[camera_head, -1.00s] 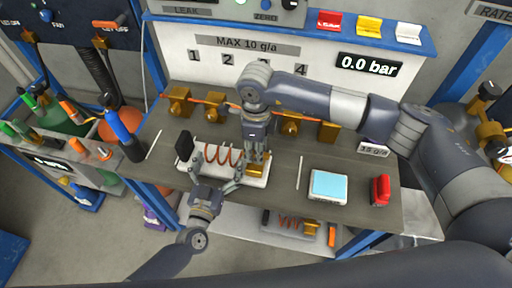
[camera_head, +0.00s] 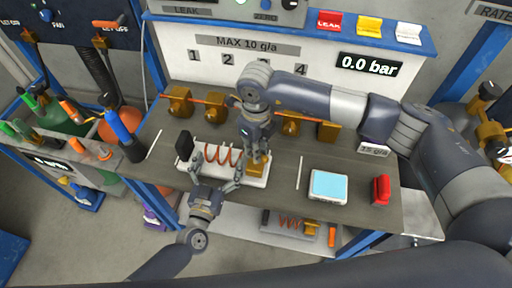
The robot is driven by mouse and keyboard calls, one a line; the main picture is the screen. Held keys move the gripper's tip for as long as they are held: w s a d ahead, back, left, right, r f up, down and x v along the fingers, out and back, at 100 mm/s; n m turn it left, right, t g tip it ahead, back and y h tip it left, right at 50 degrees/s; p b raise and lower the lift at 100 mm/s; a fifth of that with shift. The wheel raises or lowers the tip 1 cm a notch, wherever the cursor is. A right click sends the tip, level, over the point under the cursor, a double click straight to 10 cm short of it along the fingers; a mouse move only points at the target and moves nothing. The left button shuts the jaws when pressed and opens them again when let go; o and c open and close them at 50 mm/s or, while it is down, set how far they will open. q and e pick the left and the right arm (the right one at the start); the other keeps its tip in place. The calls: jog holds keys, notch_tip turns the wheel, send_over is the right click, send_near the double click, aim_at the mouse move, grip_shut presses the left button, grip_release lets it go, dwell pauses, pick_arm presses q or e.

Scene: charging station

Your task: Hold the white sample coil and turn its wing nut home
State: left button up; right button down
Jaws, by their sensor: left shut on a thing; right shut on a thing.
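The white sample coil (camera_head: 251,182) lies on the grey bench, with a copper spiral on a white base, a black block at its left end and a brass fitting (camera_head: 255,171) at its right end. My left gripper (camera_head: 217,170) reaches it from the front edge, its fingers spread along the base and shut on it. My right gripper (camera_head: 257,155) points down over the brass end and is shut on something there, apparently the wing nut. The nut itself is hidden by the fingers, so how far it is turned cannot be seen.
Brass fittings on a copper pipe (camera_head: 290,124) run behind the coil. A scale with a light-blue top (camera_head: 328,185) and a red object (camera_head: 381,190) stand to the right. A blue bottle (camera_head: 120,128) stands at left. Another coil (camera_head: 291,222) lies on the lower shelf.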

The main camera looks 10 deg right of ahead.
jog(key=m, duration=0.5)
jog(key=shift+m, duration=0.3)
jog(key=m, duration=0.5)
jog(key=shift+m, duration=0.4)
jog(key=c, duration=1.6)
grip_release()
jog(key=shift+o, duration=0.2)
notch_tip(320, 180, up, 12)
